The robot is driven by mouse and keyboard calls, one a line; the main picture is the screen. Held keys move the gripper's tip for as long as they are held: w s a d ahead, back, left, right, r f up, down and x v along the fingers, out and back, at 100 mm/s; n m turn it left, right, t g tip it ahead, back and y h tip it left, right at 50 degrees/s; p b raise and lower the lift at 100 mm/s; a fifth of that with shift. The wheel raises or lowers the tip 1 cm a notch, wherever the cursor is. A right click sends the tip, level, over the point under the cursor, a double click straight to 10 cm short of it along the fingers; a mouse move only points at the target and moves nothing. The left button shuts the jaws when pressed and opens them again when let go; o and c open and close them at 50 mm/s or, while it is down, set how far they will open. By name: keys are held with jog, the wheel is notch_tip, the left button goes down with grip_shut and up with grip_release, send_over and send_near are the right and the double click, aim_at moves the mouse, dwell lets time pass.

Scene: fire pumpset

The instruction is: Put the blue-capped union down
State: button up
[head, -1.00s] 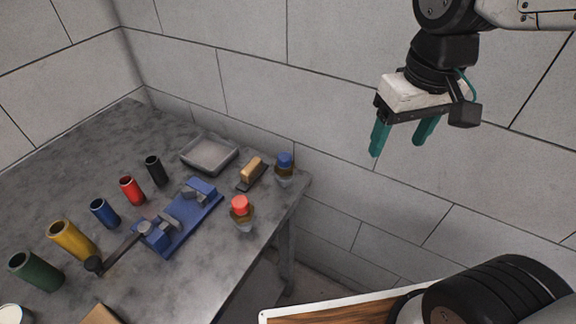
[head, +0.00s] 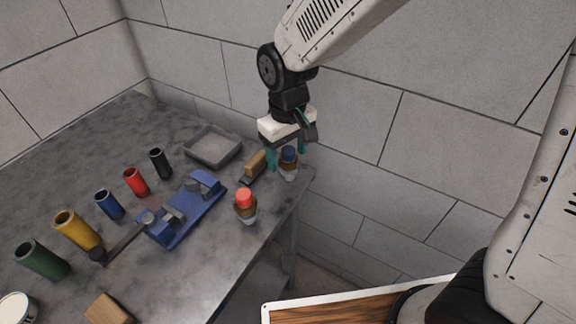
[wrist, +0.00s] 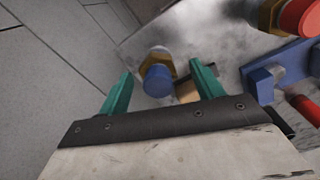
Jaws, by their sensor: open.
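The blue-capped union (head: 289,163) stands upright on the table near its back right corner. In the wrist view its blue cap (wrist: 158,81) and brass-coloured body lie between and just beyond the two green fingertips. My gripper (head: 286,158) is open, above and around the union's position in the head view, with the fingers apart. I cannot tell whether a finger touches the union. A red-capped union (head: 246,205) stands nearer the front; its red cap also shows at the top right of the wrist view (wrist: 300,17).
A wooden-handled brush (head: 254,166) lies close to the left of the union. A blue vise (head: 184,212), a grey tray (head: 213,147) and several coloured cylinders stand further left. The table's right edge is close by; the wall is behind.

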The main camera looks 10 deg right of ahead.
aim_at(288, 163)
notch_tip(288, 163, down, 4)
jog(key=shift+d+r, duration=0.1)
jog(key=c, duration=1.4)
grip_shut()
jog(key=shift+r, duration=0.1)
